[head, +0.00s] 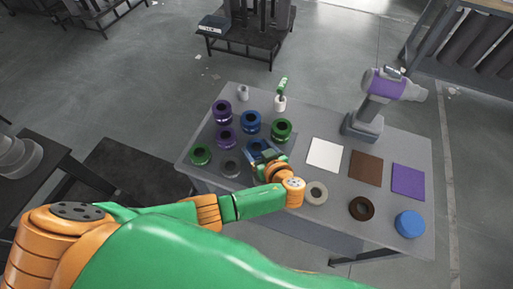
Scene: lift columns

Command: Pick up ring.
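A light grey ring (316,193) lies flat near the front of the grey table. A brown ring (361,208) lies flat to its right. My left gripper (262,156) is over the table, left of and behind the light grey ring and apart from it. It is at a blue part (255,146), which it partly covers; I cannot tell whether it touches it. The fingers are too small and covered to show whether they are open or shut. My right gripper is not in view.
Several purple, blue and green ring-shaped parts, such as a green one (281,129), stand on a dark mat at the left. White, brown and purple squares (408,181), a blue disc (410,223) and a cordless drill (375,106) are on the right. A green-handled tool (281,93) stands behind.

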